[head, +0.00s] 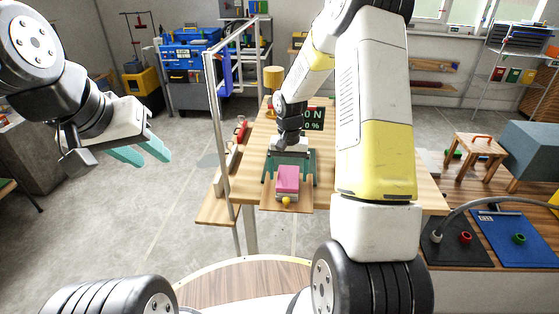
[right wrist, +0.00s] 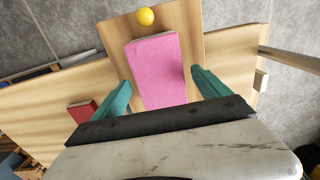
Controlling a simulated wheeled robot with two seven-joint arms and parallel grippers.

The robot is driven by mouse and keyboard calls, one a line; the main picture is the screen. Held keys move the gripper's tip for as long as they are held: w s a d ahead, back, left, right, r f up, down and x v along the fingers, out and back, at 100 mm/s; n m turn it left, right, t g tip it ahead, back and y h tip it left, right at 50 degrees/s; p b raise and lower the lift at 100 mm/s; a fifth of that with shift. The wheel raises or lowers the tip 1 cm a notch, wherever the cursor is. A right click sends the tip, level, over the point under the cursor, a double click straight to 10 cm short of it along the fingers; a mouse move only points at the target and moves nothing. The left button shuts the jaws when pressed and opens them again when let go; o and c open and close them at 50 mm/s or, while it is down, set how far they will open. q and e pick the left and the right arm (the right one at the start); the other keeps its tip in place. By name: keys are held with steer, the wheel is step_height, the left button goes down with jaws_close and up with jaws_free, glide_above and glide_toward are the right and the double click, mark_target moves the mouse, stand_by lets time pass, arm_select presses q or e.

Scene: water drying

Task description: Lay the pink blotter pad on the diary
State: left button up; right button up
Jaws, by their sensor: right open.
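The pink blotter pad (head: 288,177) lies on a wooden board (head: 304,196) at the near edge of the table. It also shows in the right wrist view (right wrist: 157,68). My right gripper (head: 289,172) is open, with one teal finger on each side of the pad and a visible gap at both sides in the right wrist view (right wrist: 160,78). A paler band shows below the pad's near edge; I cannot tell whether it is a separate thing. I cannot identify the diary for certain. My left gripper (head: 141,152) is open and empty, over the floor at the left.
A yellow ball (right wrist: 146,16) is just beyond the pad's end. A red block-like thing (right wrist: 82,110) lies to the left in the right wrist view. A metal post (head: 218,130) stands left of the board. A black screen (head: 314,119) stands farther back.

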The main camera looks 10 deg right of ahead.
mark_target(288, 176)
steer(key=shift+r, duration=0.1)
step_height(288, 176, up, 12)
steer(key=s+r+n+t, duration=0.2)
steer(key=s+r+t, duration=0.1)
steer(key=s+r, duration=0.95)
steer(key=s+a+r+n+t+y, duration=0.1)
steer(key=s+a+r+t+y, duration=0.1)
steer(key=s, duration=0.9)
steer(key=shift+s+r+n+t, duration=0.4)
steer(key=shift+r+t, duration=0.2)
steer(key=shift+r, duration=0.15)
steer(key=shift+a, duration=0.1)
